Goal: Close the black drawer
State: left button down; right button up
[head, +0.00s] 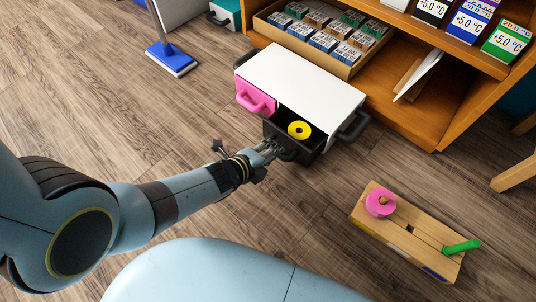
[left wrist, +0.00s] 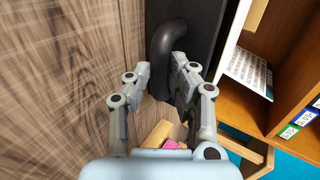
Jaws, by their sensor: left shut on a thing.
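The black drawer (head: 312,142) stands pulled out of a white-topped cabinet (head: 305,80), with a yellow roll (head: 299,130) lying inside it. In the left wrist view the black drawer front (left wrist: 204,28) stands upright behind its curved black handle (left wrist: 166,48). My left gripper (head: 272,149) is at the front of the drawer. In the left wrist view my left gripper's fingers (left wrist: 160,80) are on either side of the handle, shut on it. My right gripper is not in view.
A pink drawer (head: 254,97) sits beside the black one. A wooden block (head: 410,238) with a pink roll (head: 380,202) and a green piece (head: 461,247) lies on the floor at right. A wooden shelf (head: 420,112) stands behind the cabinet. The floor in front is clear.

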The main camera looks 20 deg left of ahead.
aim_at(285, 140)
pick_arm(q)
jog(key=w, duration=0.2)
jog(key=w+d, duration=0.1)
jog(key=w, duration=0.1)
jog(key=w+d, duration=0.1)
jog(key=w, duration=0.1)
jog(key=shift+w+d, duration=0.1)
jog(key=shift+d, duration=0.05)
jog(key=shift+f, duration=0.1)
jog(key=c, duration=1.2)
grip_release()
jog(key=shift+o, duration=0.2)
jog(key=shift+v, duration=0.95)
jog(key=v, duration=1)
